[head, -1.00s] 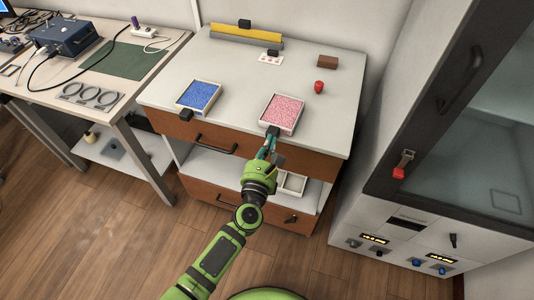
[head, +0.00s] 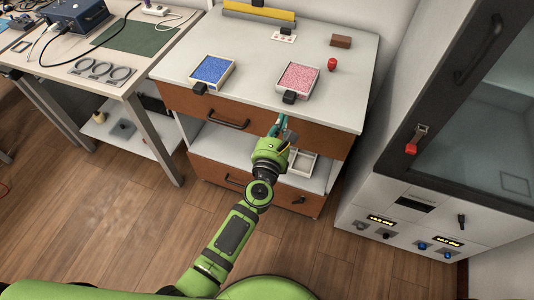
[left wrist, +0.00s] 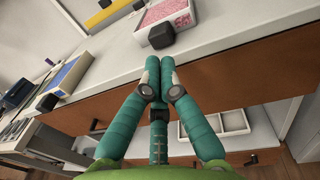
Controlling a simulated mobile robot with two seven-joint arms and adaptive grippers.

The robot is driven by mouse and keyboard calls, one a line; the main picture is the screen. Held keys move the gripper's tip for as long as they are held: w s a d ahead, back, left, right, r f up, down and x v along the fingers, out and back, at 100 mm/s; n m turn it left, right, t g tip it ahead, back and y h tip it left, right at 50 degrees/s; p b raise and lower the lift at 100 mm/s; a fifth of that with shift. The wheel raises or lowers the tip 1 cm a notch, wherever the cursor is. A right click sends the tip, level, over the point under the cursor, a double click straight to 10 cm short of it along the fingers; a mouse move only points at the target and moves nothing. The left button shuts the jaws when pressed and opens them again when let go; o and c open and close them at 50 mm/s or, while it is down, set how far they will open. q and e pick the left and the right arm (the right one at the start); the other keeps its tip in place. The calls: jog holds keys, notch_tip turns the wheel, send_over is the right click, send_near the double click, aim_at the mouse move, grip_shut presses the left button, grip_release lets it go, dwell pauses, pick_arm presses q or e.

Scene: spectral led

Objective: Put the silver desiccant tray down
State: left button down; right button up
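The tray of pink beads (head: 298,82) has a pale, silvery rim and a black grip block (head: 289,97) at its front. It lies flat on the cabinet top near the front edge, and also shows at the top of the left wrist view (left wrist: 166,14). My left gripper (head: 281,122) is just in front of the cabinet edge, apart from the block. In the left wrist view its teal fingertips (left wrist: 159,66) are together with nothing seen between them. A tray of blue beads (head: 212,71) with a yellowish rim sits to the left. My right gripper is not in view.
The cabinet top (head: 255,58) also holds a red object (head: 332,64), a brown block (head: 341,41) and a yellow bar (head: 259,12). Below, a shelf holds a divided white tray (head: 302,162). A glass-doored cabinet (head: 450,110) stands right; a workbench (head: 95,80) stands left.

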pick_arm(q)
jog(key=v, duration=0.8)
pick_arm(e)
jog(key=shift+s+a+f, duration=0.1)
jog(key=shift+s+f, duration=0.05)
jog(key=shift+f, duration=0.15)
